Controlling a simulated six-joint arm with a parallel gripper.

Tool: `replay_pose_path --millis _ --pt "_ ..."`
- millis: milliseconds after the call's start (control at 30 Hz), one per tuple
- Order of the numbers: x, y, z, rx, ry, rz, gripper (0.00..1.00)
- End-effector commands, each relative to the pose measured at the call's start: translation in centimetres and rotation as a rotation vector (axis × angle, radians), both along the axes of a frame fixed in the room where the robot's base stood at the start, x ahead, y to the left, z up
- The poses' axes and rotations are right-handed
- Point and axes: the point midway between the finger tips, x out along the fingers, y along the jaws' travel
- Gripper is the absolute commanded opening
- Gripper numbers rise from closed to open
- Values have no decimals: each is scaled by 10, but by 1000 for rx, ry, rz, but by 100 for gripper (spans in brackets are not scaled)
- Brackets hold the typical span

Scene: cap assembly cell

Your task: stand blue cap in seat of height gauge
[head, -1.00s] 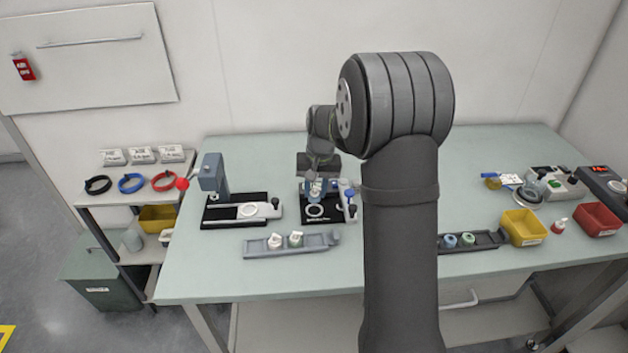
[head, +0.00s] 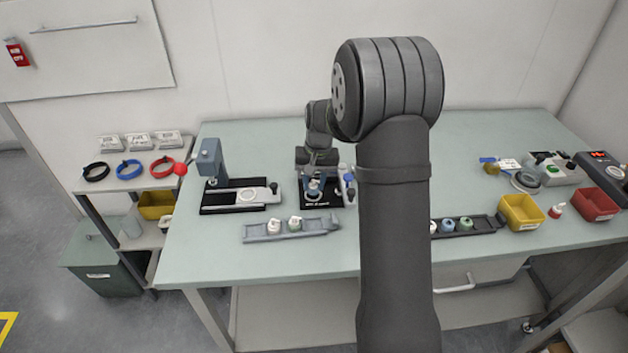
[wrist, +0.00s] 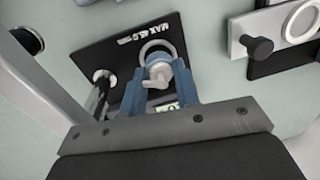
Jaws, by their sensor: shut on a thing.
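My gripper (head: 315,188) is over the black base of the height gauge (head: 322,203). In the wrist view its blue fingers (wrist: 160,88) are shut on a cap (wrist: 160,73), which looks pale grey there with a raised top. The gauge base (wrist: 122,50) bears the print "MAX 45.0". Its pale ring seat (wrist: 147,47) shows just beyond the cap, which overlaps the ring's near edge. I cannot tell whether the cap touches the seat. The gripper hides part of the gauge in the head view.
A second fixture (head: 214,203) with a blue-grey column stands left. A grey rack (head: 258,233) with two caps lies in front. A dark rack (head: 485,227) holds white, blue and green caps right of my arm. Yellow (head: 535,217) and red (head: 610,206) bins are farther right.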

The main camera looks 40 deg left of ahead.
Motion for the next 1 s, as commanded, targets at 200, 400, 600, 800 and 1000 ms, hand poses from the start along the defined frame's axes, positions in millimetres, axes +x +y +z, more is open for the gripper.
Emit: replay_pose_path --millis 200,400,600,800,1000 --pt "0 0 -1 0 0 0 20" --pt "0 0 -1 0 0 0 20" --pt "0 0 -7 -1 1 0 20" --pt "0 0 -9 0 0 0 20" --pt "0 0 -9 0 0 0 20"
